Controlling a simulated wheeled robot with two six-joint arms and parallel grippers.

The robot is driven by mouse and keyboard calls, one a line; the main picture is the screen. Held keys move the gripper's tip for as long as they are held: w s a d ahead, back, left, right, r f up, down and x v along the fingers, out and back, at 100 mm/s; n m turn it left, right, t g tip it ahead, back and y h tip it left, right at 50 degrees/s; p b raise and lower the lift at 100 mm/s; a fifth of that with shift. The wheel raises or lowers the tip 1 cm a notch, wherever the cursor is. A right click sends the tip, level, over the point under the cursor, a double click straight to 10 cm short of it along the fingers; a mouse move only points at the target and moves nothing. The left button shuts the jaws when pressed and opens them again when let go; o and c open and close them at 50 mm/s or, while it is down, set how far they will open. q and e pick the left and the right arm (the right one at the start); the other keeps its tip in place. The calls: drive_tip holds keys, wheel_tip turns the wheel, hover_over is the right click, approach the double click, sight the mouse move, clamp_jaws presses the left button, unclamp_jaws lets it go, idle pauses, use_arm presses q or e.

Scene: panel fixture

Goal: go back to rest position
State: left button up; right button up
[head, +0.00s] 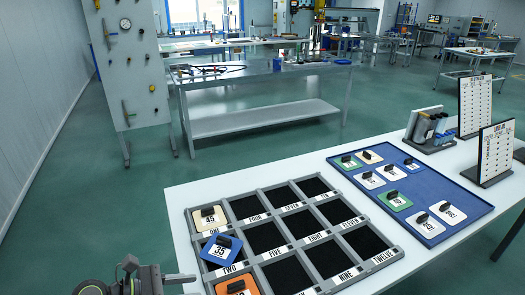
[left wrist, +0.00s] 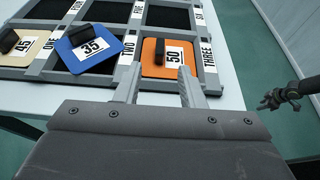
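The grey slotted panel (head: 292,207) lies on the white table. The beige tile 45 (head: 205,222) sits in slot ONE and the orange tile 50 (head: 252,285) in slot THREE. The blue tile 35 (head: 210,257) lies askew at slot TWO, overlapping the frame; its skew also shows in the left wrist view (left wrist: 75,57). My left gripper (head: 180,278) is at the bottom left of the head view, beside the panel. In the left wrist view its fingers (left wrist: 160,88) are apart and empty, near the orange tile. A dark jointed part at that view's right edge may be my right gripper (left wrist: 283,97).
A blue tray (head: 462,212) with several tiles lies to the right of the panel. Two number boards (head: 495,150) and a holder with dark cylinders (head: 430,128) stand behind it. A grey workbench (head: 262,82) and tool board (head: 130,60) stand farther back, with open floor between.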

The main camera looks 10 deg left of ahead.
use_arm(q)
drive_tip(key=w+a+r+n+t+y, duration=0.1)
drive_tip(key=a+r+n+t+y, duration=0.1)
drive_tip(key=r+n+t, duration=0.5)
drive_tip(key=w+a+r+n+t+y, duration=0.2)
drive_tip(key=r+n+t, duration=0.25)
drive_tip(key=n, duration=0.55)
drive_tip(key=s+a+f+n+g+y, duration=0.4)
drive_tip(key=n+y, duration=0.3)
drive_tip(key=n, duration=0.4)
drive_tip(key=s+a+f+n+g+y, duration=0.1)
drive_tip(key=s+a+f+n+y, duration=0.1)
drive_tip(key=a+f+n+y, duration=0.65)
drive_tip(key=s+d+f+n+g+h, duration=0.35)
drive_tip(key=s+d+n+g, duration=0.2)
drive_tip(key=s, duration=0.25)
drive_tip(key=s+d+f+n+g+h, duration=0.3)
drive_tip(key=s+d+f+n+g, duration=0.15)
drive_tip(key=s+n, duration=0.2)
wheel_tip(320, 180, down, 24)
drive_tip(key=s+a+g, duration=0.1)
drive_tip(key=g, duration=0.1)
drive_tip(key=s+d+f, duration=0.1)
drive_tip(key=s+f, duration=1.4)
drive_tip(key=f, duration=0.1)
drive_tip(key=shift+f+m+g+h, duration=0.15)
drive_tip(key=shift+m+g+h, duration=0.25)
drive_tip(key=shift+m+g, duration=0.05)
